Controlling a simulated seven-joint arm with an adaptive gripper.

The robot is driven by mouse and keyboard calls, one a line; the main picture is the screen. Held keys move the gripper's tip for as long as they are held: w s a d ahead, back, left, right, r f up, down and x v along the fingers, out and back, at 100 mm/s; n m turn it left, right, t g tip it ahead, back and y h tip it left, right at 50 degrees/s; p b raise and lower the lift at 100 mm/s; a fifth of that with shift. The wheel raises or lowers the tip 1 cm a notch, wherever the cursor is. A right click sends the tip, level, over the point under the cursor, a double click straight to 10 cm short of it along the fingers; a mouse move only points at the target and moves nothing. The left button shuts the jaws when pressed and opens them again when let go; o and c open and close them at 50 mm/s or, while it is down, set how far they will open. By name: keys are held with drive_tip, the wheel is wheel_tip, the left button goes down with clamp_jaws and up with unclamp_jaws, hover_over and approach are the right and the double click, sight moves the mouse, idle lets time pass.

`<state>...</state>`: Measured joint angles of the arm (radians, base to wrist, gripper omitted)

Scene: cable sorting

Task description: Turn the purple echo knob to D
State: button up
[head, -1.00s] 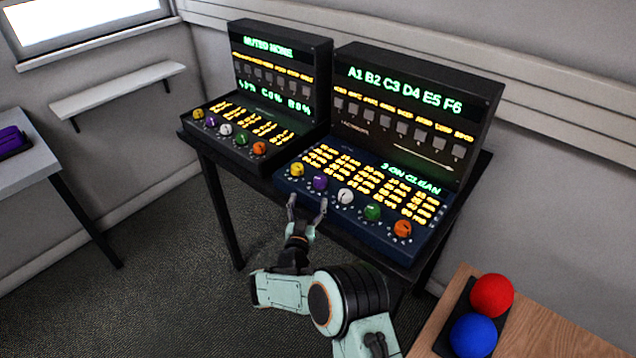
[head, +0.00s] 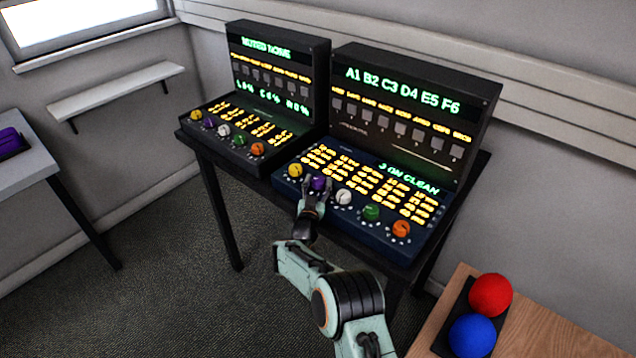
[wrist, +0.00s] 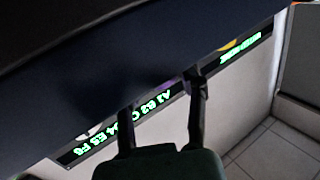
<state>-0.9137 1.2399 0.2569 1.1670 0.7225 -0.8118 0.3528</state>
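The blue-fronted right console (head: 345,225) has a row of knobs along its front edge: yellow, purple, white, green and orange. Its purple knob (head: 319,183) is second from the left. My gripper (head: 317,187) is at this knob, with its fingers apart on either side of it; I cannot tell whether they touch it. In the wrist view the two fingers (wrist: 162,92) are spread, and a thin purple patch (wrist: 170,82) shows between them. The knob's pointer and nearby letters are too small or hidden to read.
The yellow knob (head: 295,170) and white knob (head: 343,197) stand close on either side. The dark left console (head: 243,163) has its own purple knob (head: 208,124). A red ball (head: 491,295) and blue ball (head: 473,335) sit at the lower right.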

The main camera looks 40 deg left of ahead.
clamp_jaws()
drive_tip(key=shift+n+g+y, duration=0.6)
drive_tip(key=shift+n+y, duration=0.1)
drive_tip(key=shift+y, duration=0.2)
drive_tip(key=o, duration=0.6)
unclamp_jaws()
drive_tip(key=shift+o, duration=0.2)
drive_tip(key=shift+d, duration=0.1)
